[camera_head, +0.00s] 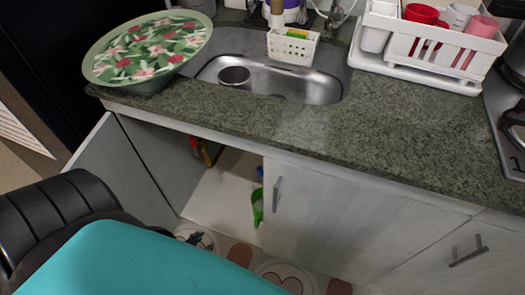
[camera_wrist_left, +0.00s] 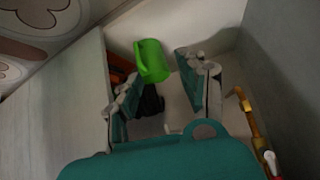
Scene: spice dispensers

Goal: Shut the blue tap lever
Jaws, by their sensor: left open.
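The blue tap lever cannot be made out for certain. A small blue spot (camera_head: 260,173) shows at the edge of the cabinet door in the head view, too small to identify. In the wrist view a brass-coloured pipe (camera_wrist_left: 251,115) with a red and white end (camera_wrist_left: 272,162) runs along the right side of the cabinet. My left gripper (camera_wrist_left: 162,75) is open and points into the cabinet under the sink, its fingers apart with nothing gripped. In the head view my teal arm hides most of it. My right gripper is not in view.
A green cup (camera_wrist_left: 152,60) shows beyond the fingers in the cabinet; it also shows in the head view (camera_head: 257,207). One cabinet door (camera_head: 110,165) stands open at left; another (camera_head: 335,215) is at right. The sink (camera_head: 300,85) and counter (camera_head: 400,135) are above.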

